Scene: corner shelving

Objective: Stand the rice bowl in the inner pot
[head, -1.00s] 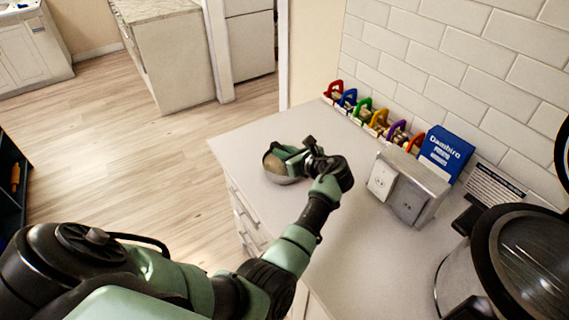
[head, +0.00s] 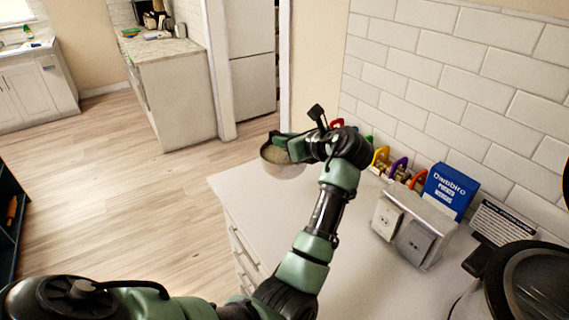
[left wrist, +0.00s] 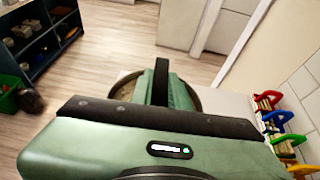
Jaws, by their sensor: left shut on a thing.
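The rice bowl (head: 284,170) is a metallic bowl, brownish inside, in the head view. My left gripper (head: 283,146) is shut on its rim and holds it above the far left end of the counter. In the left wrist view the bowl (left wrist: 124,91) is mostly hidden behind the gripper (left wrist: 160,85). A round, black-rimmed vessel (head: 530,285) with a light body stands at the lower right, cut off by the frame. I cannot tell whether it is the inner pot. My right gripper is not in view.
The white counter (head: 320,255) is clear in the middle. A dark shelf (left wrist: 45,35) stands off the counter.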

